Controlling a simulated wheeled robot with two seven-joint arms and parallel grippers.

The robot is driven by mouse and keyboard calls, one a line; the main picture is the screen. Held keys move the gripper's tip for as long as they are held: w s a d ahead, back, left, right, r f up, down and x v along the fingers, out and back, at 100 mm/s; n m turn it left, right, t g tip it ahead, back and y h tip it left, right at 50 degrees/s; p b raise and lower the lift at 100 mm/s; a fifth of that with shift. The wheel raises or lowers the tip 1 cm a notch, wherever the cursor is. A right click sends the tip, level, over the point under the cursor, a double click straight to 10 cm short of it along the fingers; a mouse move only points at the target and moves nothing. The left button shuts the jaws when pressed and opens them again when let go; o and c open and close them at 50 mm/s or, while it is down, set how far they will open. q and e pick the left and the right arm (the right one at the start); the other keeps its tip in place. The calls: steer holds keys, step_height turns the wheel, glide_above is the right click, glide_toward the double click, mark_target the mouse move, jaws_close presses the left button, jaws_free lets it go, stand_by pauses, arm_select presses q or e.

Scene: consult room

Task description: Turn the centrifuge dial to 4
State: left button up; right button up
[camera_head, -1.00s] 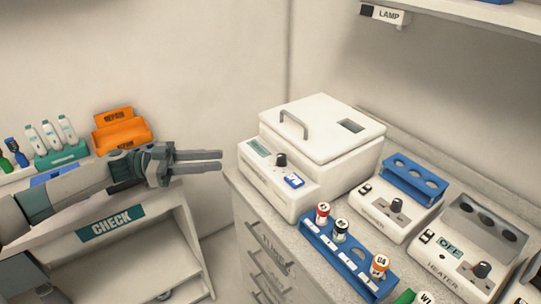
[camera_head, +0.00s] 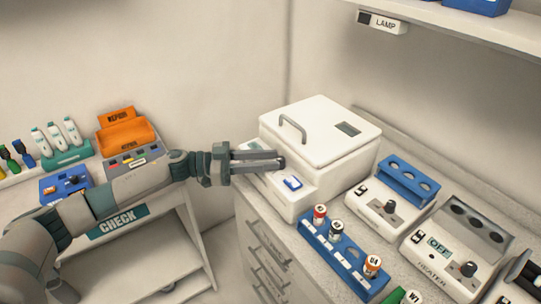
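My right gripper is not in view.
A blue rack (camera_head: 347,262) with capped vials stands in front of the centrifuge. A white device with a blue holder (camera_head: 409,178) and a heater (camera_head: 455,250) are to the right. A shelf (camera_head: 470,28) hangs above. A cart with an orange bin (camera_head: 125,137) is left.

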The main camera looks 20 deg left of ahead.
arm_select(q)
steer(key=shift+w+d, duration=0.25)
steer(key=shift+d, duration=0.25)
steer(key=shift+c, duration=0.7)
jaws_close()
